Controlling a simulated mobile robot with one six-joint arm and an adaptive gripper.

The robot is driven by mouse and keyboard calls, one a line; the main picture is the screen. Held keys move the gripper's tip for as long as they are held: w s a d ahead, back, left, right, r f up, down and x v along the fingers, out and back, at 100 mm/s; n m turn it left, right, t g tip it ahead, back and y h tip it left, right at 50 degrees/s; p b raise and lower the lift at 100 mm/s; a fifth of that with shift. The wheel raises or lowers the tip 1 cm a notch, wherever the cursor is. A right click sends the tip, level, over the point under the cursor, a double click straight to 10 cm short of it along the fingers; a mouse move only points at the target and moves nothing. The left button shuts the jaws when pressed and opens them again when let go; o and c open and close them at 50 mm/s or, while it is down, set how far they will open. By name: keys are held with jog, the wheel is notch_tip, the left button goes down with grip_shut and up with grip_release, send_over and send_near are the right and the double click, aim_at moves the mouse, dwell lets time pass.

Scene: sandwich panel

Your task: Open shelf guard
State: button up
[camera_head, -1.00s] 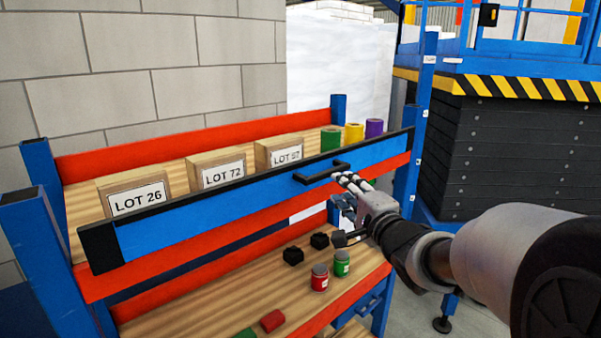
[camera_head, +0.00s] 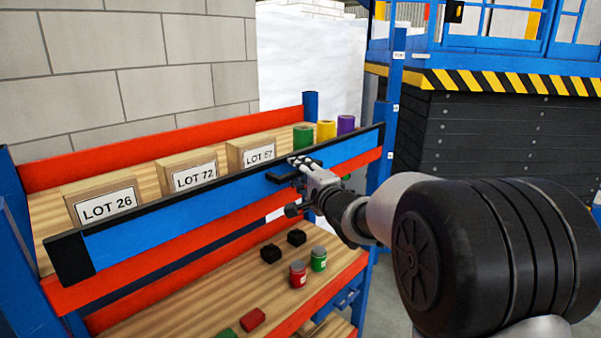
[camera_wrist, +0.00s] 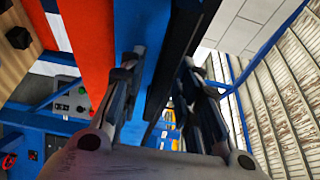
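The shelf guard is a long blue bar (camera_head: 160,223) with black ends and a black top edge. It runs across the front of the upper shelf, and a black handle (camera_head: 282,177) sits on its front towards the right. My gripper (camera_head: 297,164) is at the right part of this handle in the head view. In the wrist view my gripper's two fingers (camera_wrist: 160,98) are apart, with the blue guard (camera_wrist: 133,35) and a dark bar (camera_wrist: 172,60) running between them. I cannot tell whether either finger touches the handle.
Boxes marked LOT 26 (camera_head: 105,208), LOT 72 (camera_head: 193,177) and LOT 67 (camera_head: 258,155) stand behind the guard, with green, yellow and purple rolls (camera_head: 326,130). Red (camera_head: 298,274) and green (camera_head: 319,259) jars and black blocks (camera_head: 271,253) sit on the lower shelf.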

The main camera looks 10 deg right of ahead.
grip_shut()
